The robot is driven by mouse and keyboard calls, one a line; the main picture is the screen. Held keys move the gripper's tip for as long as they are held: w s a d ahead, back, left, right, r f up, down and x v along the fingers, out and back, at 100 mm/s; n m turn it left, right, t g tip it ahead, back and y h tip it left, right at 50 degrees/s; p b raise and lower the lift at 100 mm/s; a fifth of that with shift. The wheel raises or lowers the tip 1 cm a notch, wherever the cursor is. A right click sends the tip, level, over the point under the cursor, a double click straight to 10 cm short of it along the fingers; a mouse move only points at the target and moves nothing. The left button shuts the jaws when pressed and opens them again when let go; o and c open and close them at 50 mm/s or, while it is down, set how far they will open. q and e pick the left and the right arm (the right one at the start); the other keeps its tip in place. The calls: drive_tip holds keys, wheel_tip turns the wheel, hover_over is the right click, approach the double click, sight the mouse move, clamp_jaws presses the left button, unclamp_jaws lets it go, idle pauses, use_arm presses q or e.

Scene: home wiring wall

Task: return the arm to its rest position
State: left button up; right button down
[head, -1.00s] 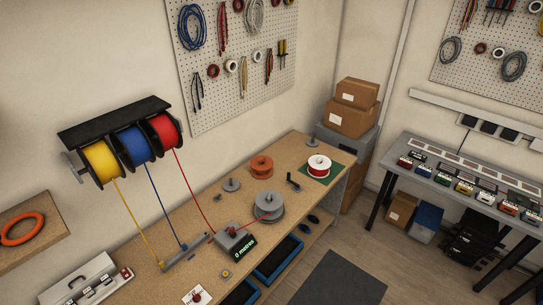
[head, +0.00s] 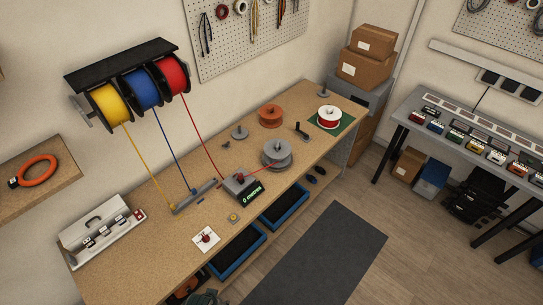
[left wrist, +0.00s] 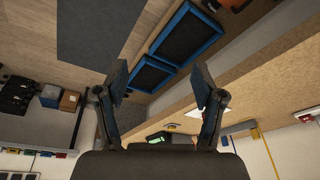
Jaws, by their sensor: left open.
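My left gripper (left wrist: 160,88) shows in the left wrist view with its two fingers spread wide and nothing between them. The wooden workbench (left wrist: 262,50) lies beyond and to the right of it, with blue-edged trays (left wrist: 188,35) below the bench. In the head view, only a small dark part at the bottom edge may belong to my arm; no gripper can be made out there. My right gripper is in neither view.
The workbench (head: 135,265) carries a grey spool (head: 277,155), a meter with a display (head: 242,186), a white-red spool (head: 330,117) and a white case (head: 100,228). Yellow, blue and red wire reels (head: 172,75) hang on the wall.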

use_arm(q)
drive_tip(key=s+f+g+b, duration=0.1)
drive_tip(key=s+f, duration=0.2)
drive_tip(key=f, duration=0.8)
drive_tip(key=s+f+b, duration=0.1)
drive_tip(key=s+f, duration=0.1)
drive_tip(key=f, duration=1)
drive_tip(key=s+a+f+g+b, duration=0.1)
drive_tip(key=s+a+f+b, duration=0.1)
drive_tip(key=s+f, duration=1.2)
drive_tip(key=shift+s+a+f+b, duration=0.35)
drive_tip(key=shift+s+a, duration=0.35)
drive_tip(key=shift+s, duration=0.35)
